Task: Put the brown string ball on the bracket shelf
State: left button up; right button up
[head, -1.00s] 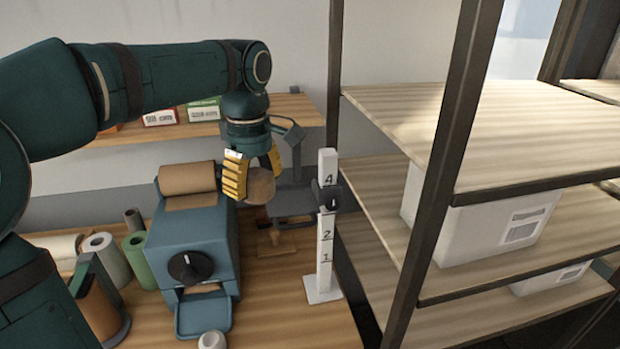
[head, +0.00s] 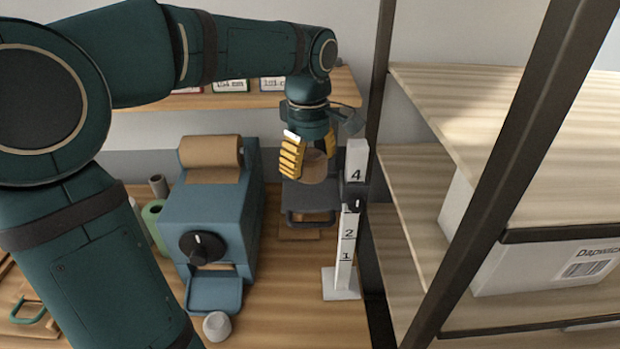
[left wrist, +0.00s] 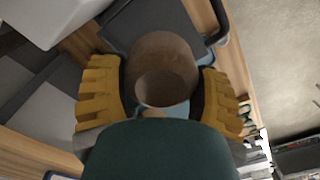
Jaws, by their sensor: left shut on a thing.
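The brown string ball (head: 315,170) is between the yellow fingers of my left gripper (head: 312,160), which is shut on it. In the left wrist view the ball (left wrist: 165,60) sits between both fingers of the gripper (left wrist: 160,95), with its hollow end facing the camera. A dark grey bracket shelf (head: 308,217) is beside the white numbered post (head: 346,250). The ball overlaps this shelf in the head view; I cannot tell whether it touches it. Part of the shelf (left wrist: 150,22) shows behind the ball in the wrist view. My right gripper is not in view.
A blue dispenser (head: 225,215) with a brown paper roll stands left of the post, and a small white cup (head: 217,326) is in front of it. A wall shelf (head: 260,100) with small boxes is behind. A dark rack upright (head: 382,90) is close on the right.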

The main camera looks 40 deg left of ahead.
aim_at(309, 176)
pick_arm(q)
jog(key=shift+f, duration=2)
jog(key=shift+f, duration=0.2)
jog(key=o, duration=1.2)
jog(key=shift+r, duration=0.1)
jog(key=shift+r, duration=0.25)
notch_tip(309, 176, up, 12)
jog(key=shift+f+p, duration=0.1)
jog(key=shift+p, duration=0.4)
jog(key=shift+f, duration=0.1)
